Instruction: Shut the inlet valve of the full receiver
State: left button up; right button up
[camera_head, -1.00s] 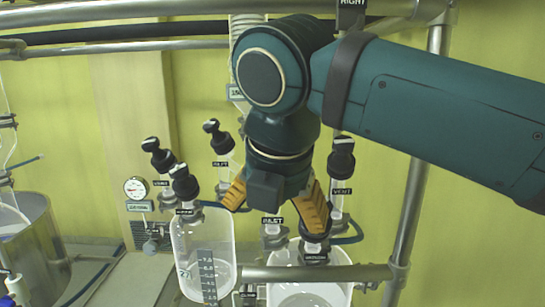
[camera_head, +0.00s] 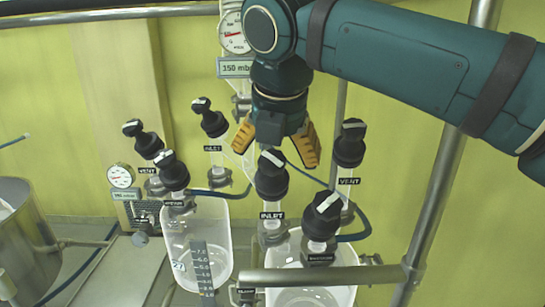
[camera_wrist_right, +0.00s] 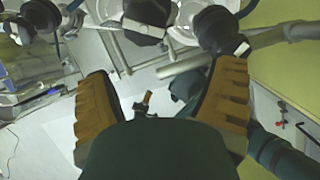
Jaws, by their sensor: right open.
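Two clear receivers hang side by side: the left receiver (camera_head: 180,245), with a printed scale, and the right receiver (camera_head: 345,258), partly behind a pipe. I cannot tell which is full. The right receiver's inlet valve (camera_head: 271,178) has a black knob with a white bar on top and an INLET label below. The left receiver's inlet valve (camera_head: 210,121) stands further back, tilted. My right gripper (camera_head: 276,152) is open and empty, its orange fingers just above and seemingly behind the right inlet knob; contact cannot be told. It also shows in the wrist view (camera_wrist_right: 160,105).
A vent valve (camera_head: 349,145) and another black-knobbed valve (camera_head: 320,217) crowd the right receiver. A horizontal metal pipe (camera_head: 320,277) crosses its front, joining an upright post (camera_head: 435,190). Gauges (camera_head: 234,35) and blue hoses surround the valves. A steel vessel (camera_head: 22,235) stands left.

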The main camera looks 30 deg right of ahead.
aim_at(273, 156)
jog(key=w, duration=0.1)
jog(key=w+d, duration=0.1)
jog(key=w, duration=0.1)
jog(key=shift+d+r, duration=0.1)
jog(key=shift+d, duration=0.15)
jog(key=x, duration=0.4)
jog(key=shift+w+d+r, duration=0.15)
jog(key=shift+w, duration=0.1)
jog(key=shift+x, duration=0.75)
jog(key=c, duration=1.2)
